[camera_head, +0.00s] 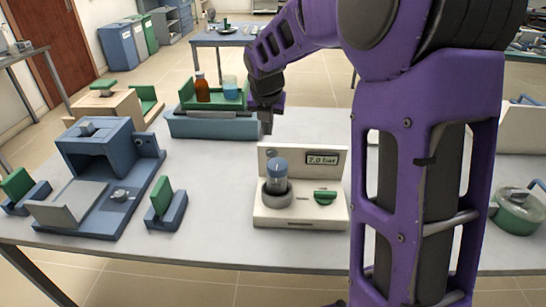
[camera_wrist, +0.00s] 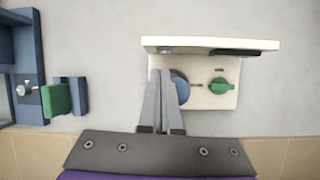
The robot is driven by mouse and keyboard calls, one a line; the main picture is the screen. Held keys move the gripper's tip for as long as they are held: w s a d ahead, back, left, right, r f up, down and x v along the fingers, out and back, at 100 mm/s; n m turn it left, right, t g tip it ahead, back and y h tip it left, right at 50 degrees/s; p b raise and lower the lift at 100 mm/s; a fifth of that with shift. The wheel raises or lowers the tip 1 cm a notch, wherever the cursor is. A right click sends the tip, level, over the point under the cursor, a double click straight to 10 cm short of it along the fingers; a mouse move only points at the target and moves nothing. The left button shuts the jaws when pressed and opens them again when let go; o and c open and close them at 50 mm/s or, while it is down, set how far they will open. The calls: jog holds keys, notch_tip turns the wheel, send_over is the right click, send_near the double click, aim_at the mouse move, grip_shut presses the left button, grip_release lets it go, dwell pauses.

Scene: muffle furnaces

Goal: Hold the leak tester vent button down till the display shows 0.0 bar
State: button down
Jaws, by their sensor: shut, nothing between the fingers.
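The leak tester (camera_head: 330,217) is a cream base with an upright back panel, standing on the grey table. Its display (camera_head: 323,159) appears to read 2.0 bar, though the first digit is small. A clear jar with a blue cap (camera_head: 277,163) stands in a grey ring on its left, and a green knob (camera_head: 325,197) is on its right. I cannot tell for sure which part is the vent button. The wrist view also shows the green knob (camera_wrist: 224,86). My gripper (camera_head: 267,129) is shut and empty, above the table near the tester; in the wrist view its fingertips (camera_wrist: 162,71) appear left of the blue cap.
A blue furnace-like unit (camera_head: 100,150) stands at the left with green-and-blue blocks beside it. A blue tray unit (camera_head: 205,125) with bottles on a green rack (camera_head: 215,102) is behind. A green pot (camera_head: 517,212) is at the right.

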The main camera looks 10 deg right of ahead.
aim_at(272, 154)
jog(key=shift+s+d+f+n, duration=0.2)
jog(key=shift+s+f+n, duration=0.35)
jog(key=shift+s, duration=0.15)
jog(key=shift+w, duration=0.1)
jog(key=b+x, duration=0.1)
jog(key=x, duration=0.8)
jog(key=shift+f+b, duration=0.15)
jog(key=shift+b, duration=0.15)
jog(key=shift+d+f, duration=0.1)
jog(key=shift+f, duration=0.25)
